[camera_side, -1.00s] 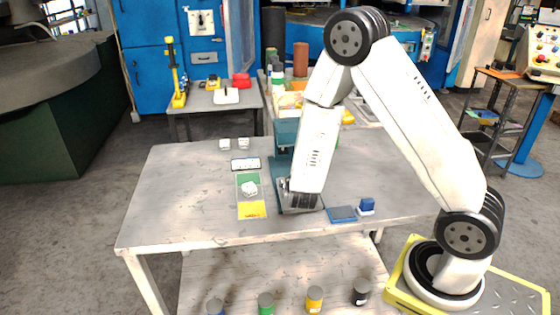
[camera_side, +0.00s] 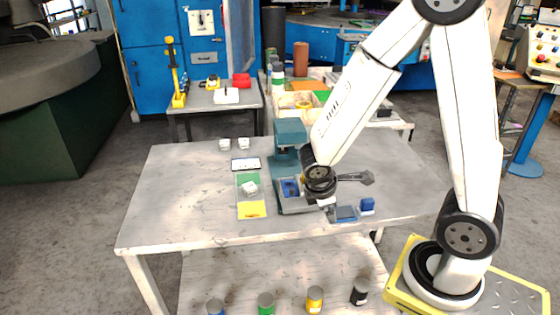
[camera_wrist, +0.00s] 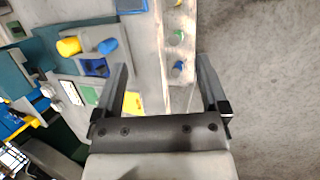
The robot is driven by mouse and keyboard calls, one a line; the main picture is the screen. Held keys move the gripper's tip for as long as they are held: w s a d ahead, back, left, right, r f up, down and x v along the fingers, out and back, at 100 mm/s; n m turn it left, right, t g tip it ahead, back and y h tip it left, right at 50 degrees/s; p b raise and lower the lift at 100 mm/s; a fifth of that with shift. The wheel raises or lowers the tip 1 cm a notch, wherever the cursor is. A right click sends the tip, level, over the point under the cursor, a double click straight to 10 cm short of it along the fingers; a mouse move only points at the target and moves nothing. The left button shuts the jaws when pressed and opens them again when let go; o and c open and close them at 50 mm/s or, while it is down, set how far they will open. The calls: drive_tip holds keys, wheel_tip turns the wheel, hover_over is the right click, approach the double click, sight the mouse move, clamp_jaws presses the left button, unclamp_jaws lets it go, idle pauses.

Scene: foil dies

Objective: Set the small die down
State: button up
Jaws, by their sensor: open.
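My gripper (camera_wrist: 160,68) is open in the wrist view, with nothing between its fingers. A yellow knob-like piece (camera_wrist: 68,46) and a smaller blue one (camera_wrist: 107,45) stand on a light surface beyond the fingertips, left of the gap. I cannot tell for sure which is the small die. In the side view my wrist covers most of that spot. A teal press (camera_side: 289,133) stands left of my wrist. A blue piece (camera_side: 290,188) lies at its base, and a blue square shows in the wrist view (camera_wrist: 95,67).
Two white blocks (camera_side: 224,145) sit at the back. A blue pad (camera_side: 345,213) and blue stamp (camera_side: 367,206) stand near the front edge. Cans (camera_side: 314,299) stand below. The table's left is clear.

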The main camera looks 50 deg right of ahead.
drive_tip(key=w+a+r+m+t+y, duration=0.1)
drive_tip(key=a+r+m+y, duration=0.3)
drive_tip(key=a+m, duration=0.4)
drive_tip(key=shift+m+t+y, duration=0.3)
drive_tip(key=shift+t+y, duration=0.2)
drive_tip(key=shift+t, duration=0.3)
